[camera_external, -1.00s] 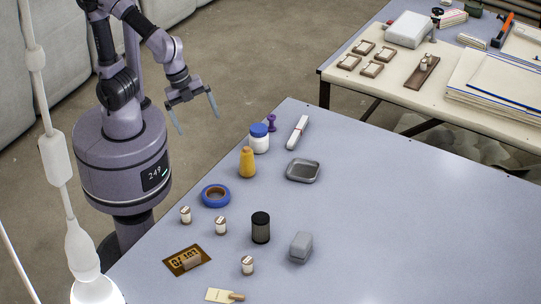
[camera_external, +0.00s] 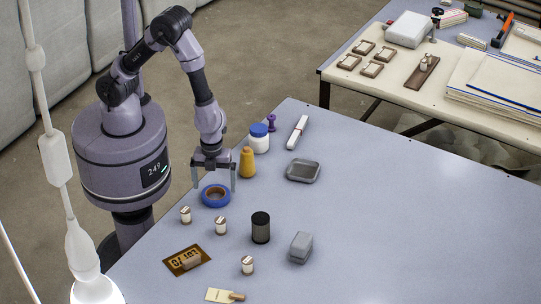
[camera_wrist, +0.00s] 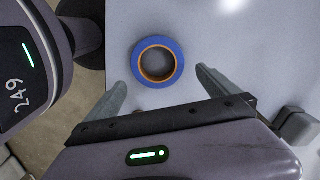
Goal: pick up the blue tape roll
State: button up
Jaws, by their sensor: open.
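The blue tape roll (camera_external: 215,203) lies flat on the blue-grey table near its left edge, with a brown-orange inner ring. In the wrist view the tape roll (camera_wrist: 178,49) sits ahead of and between the two fingers, nothing touching it there. My gripper (camera_external: 214,187) is open and empty, pointing down above the roll, its fingers spread to either side of it. In the wrist view my gripper (camera_wrist: 160,82) shows both fingertips wide apart. The exact height of the fingertips over the table is hard to tell.
A dark cylinder (camera_external: 260,228) is to the right.

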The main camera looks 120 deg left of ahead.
aim_at(215, 193)
notch_tip(215, 193, down, 5)
jog(key=shift+s+a+b, duration=0.15)
jog(key=shift+b, duration=1.1)
jog(key=shift+r, duration=0.15)
